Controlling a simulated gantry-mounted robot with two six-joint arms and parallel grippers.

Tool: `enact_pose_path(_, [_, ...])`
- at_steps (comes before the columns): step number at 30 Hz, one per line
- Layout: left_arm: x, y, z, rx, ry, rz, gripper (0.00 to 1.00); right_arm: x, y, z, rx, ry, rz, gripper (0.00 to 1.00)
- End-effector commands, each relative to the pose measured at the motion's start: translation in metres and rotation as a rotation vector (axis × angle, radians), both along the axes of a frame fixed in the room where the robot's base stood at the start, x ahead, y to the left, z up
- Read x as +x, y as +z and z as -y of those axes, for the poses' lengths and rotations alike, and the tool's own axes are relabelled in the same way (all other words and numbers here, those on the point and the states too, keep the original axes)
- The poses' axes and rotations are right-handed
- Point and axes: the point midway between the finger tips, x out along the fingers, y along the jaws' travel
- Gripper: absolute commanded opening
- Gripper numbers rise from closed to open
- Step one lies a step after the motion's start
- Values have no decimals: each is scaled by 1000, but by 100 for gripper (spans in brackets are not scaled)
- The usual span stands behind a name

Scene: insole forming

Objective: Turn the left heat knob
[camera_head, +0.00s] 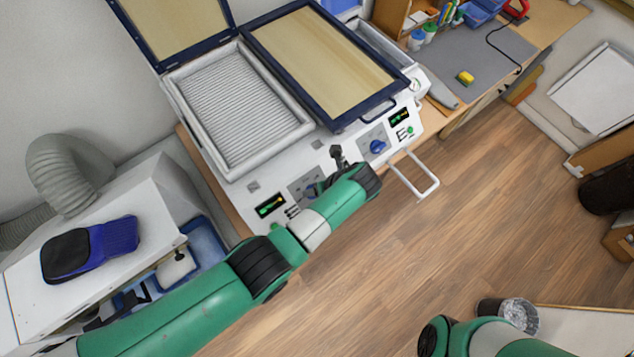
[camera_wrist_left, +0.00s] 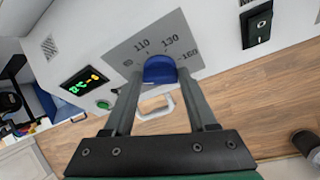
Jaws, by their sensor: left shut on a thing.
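The left heat knob (camera_wrist_left: 159,68) is blue and sits on a grey dial plate (camera_wrist_left: 133,48) marked 110, 130 and 160 in the left wrist view. My left gripper (camera_wrist_left: 160,75) is shut on it, one finger on each side. In the head view my left arm reaches across the front of the white press (camera_head: 335,143) and mostly hides this knob. A second blue knob (camera_head: 377,146) is in plain sight further right on the panel. Of my right arm only a green link shows at the bottom right; its gripper is out of view.
A lit display (camera_wrist_left: 83,83), a green button (camera_wrist_left: 103,104) and a black switch (camera_wrist_left: 261,24) flank the dial. A white handle (camera_head: 418,181) juts from the press front. A blue-framed lid (camera_head: 323,55) lies over the right bed; the left bed (camera_head: 238,103) is uncovered.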

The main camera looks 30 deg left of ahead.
Motion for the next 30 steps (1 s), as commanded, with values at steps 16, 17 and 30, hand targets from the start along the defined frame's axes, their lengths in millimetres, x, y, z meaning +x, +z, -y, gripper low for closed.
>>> enact_pose_path(16, [2,-2,3,92,-233,-186,2,0,-35,0,0,0,0,100])
enact_pose_path(17, [3,-2,3,94,-238,-191,2,0,-36,0,0,0,0,100])
enact_pose_path(30, [3,-1,3,101,-255,-204,2,0,-37,0,0,0,0,100])
